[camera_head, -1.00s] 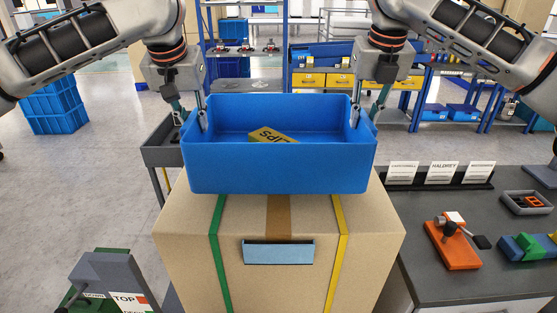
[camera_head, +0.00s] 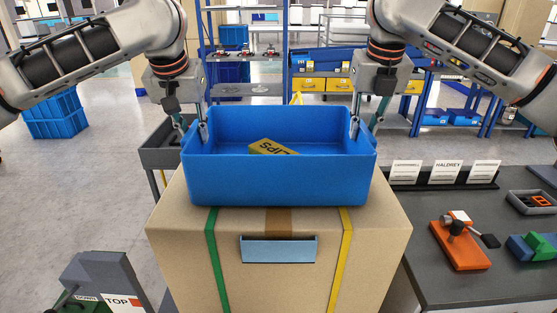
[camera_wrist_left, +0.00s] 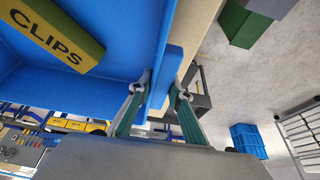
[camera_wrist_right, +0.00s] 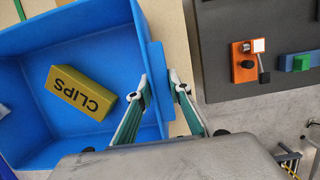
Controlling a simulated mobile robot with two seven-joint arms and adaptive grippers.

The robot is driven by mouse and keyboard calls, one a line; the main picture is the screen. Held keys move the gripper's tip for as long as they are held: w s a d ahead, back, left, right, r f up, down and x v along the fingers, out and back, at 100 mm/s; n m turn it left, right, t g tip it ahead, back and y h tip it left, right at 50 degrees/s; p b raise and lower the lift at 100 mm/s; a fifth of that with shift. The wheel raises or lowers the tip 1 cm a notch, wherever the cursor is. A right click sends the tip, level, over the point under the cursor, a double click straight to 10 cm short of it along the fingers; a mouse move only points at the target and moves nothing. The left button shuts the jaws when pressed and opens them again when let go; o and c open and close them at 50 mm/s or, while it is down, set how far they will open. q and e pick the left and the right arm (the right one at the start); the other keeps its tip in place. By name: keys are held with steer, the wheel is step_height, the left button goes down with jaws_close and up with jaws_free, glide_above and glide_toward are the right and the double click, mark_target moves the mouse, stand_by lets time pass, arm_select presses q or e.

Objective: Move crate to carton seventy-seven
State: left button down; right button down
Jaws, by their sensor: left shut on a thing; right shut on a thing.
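The blue crate (camera_head: 278,178) is level at the top of a brown carton (camera_head: 278,230) in the head view; I cannot tell whether it touches the carton. A yellow CLIPS box (camera_wrist_right: 80,93) lies inside the crate. My left gripper (camera_head: 192,132) is shut on the crate's left end wall, and its fingers straddle the rim in the left wrist view (camera_wrist_left: 160,92). My right gripper (camera_head: 364,130) is shut on the right end wall. The carton has a green strap, a yellow strap and a blank light-blue label (camera_head: 278,249). No number shows on it.
A dark grey bench (camera_head: 455,285) stands at the right with an orange clamp (camera_head: 459,244), name cards and a small tray (camera_head: 535,201). A grey cart (camera_head: 160,152) is behind left. A grey block marked TOP (camera_head: 100,280) is at lower left. Blue shelving stands behind.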

arm_select(q)
steer(key=shift+w+a+f, duration=0.1)
steer(key=shift+a+f, duration=0.2)
steer(key=shift+f, duration=0.15)
arm_select(e)
steer(key=shift+w+d+f, duration=0.1)
steer(key=shift+d+f, duration=0.15)
steer(key=shift+f, duration=0.2)
arm_select(q)
steer(key=c, duration=2)
jaws_free()
steer(key=shift+c, duration=0.2)
arm_select(e)
steer(key=c, duration=2)
jaws_free()
steer(key=shift+c, duration=0.2)
arm_select(q)
steer(key=shift+o, duration=1)
arm_select(e)
steer(key=shift+o, duration=1)
arm_select(q)
steer(key=shift+d+r, duration=0.1)
steer(key=shift+d, duration=0.05)
arm_select(e)
steer(key=shift+a+r, duration=0.1)
steer(key=shift+a, duration=0.05)
